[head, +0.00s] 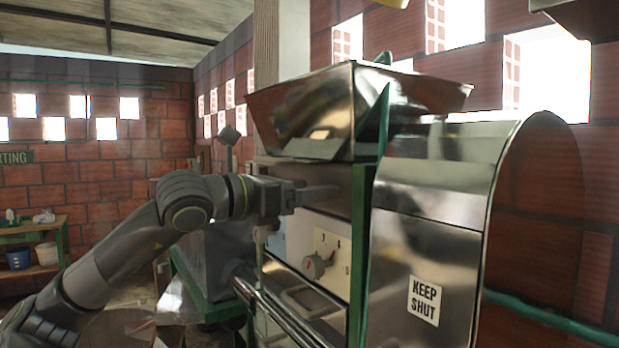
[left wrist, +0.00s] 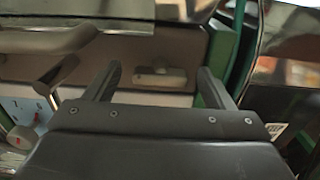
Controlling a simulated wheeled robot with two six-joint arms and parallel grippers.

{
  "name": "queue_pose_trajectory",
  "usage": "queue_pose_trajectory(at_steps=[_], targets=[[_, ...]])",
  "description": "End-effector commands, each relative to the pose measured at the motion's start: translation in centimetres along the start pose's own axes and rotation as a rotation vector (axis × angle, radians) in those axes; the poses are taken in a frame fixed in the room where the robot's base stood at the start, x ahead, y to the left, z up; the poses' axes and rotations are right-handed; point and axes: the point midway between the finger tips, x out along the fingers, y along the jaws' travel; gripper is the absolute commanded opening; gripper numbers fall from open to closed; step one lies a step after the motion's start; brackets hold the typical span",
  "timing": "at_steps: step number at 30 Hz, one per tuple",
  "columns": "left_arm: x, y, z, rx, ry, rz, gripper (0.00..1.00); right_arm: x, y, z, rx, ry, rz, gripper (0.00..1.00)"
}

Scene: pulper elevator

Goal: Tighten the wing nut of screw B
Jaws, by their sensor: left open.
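My left gripper (head: 335,192) reaches in from the left, level with the machine's front just below the hopper. In the left wrist view its two fingers (left wrist: 160,70) stand wide apart with nothing held between them. A small pale fitting (left wrist: 160,78) with a darker spot shows beyond and between the fingertips, apart from them. I cannot tell whether this is the wing nut of screw B; no label B is readable. In the head view the gripper hides that area. My right gripper is not in view.
A shiny metal hopper (head: 300,110) sits above the gripper. A green frame post (head: 361,240) and a metal housing marked KEEP SHUT (head: 440,190) stand to the right. Below are a dial with a red-marked knob (head: 318,264) and a tray handle (head: 300,300).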

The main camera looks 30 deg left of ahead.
Motion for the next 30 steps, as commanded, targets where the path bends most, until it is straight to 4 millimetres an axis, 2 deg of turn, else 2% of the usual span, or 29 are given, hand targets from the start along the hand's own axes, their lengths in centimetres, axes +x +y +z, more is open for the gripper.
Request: queue_pose_trajectory(at_steps=[14,24,30], targets=[[0.54,-0.07,0.01,0.000,-0.001,0.000,0.76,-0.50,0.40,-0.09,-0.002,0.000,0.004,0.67],[0.53,-0.06,0.02,0.000,0.000,0.000,0.32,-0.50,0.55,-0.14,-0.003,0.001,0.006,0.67],[0.53,-0.07,0.00,0.011,-0.001,0.000,0.32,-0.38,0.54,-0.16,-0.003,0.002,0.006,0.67]])
